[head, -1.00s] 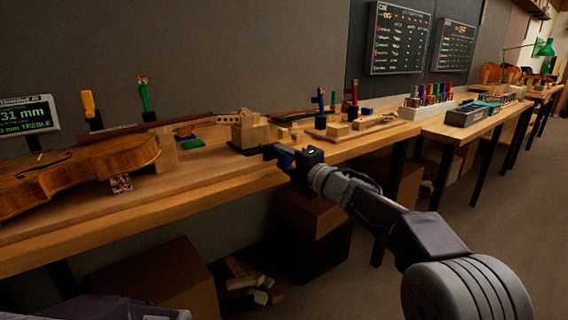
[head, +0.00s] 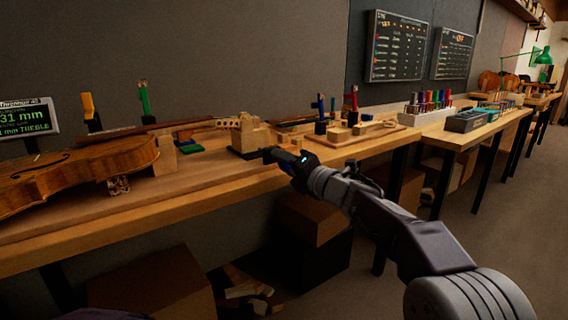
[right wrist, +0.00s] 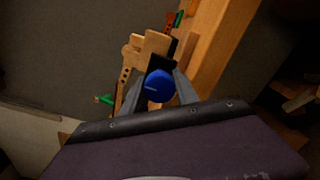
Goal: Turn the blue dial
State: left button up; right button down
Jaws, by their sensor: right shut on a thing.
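The blue dial (right wrist: 158,87) is a round blue knob, seen in the right wrist view between the two fingers of my right gripper (right wrist: 158,80). The fingers are on either side of it and shut on it. In the head view my right gripper (head: 275,154) is at the bench's front part, beside a wooden block fixture (head: 250,134) on a dark base; the dial is largely hidden there by the gripper. My left gripper is not in view.
A violin (head: 75,172) lies on the bench (head: 190,190) at the left, by a display (head: 27,117). Coloured upright tools stand behind. A board with small wooden blocks (head: 345,136) lies right of the gripper. Boxes (head: 155,285) are under the bench.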

jog(key=c, duration=0.9)
grip_release()
jog(key=shift+c, duration=0.2)
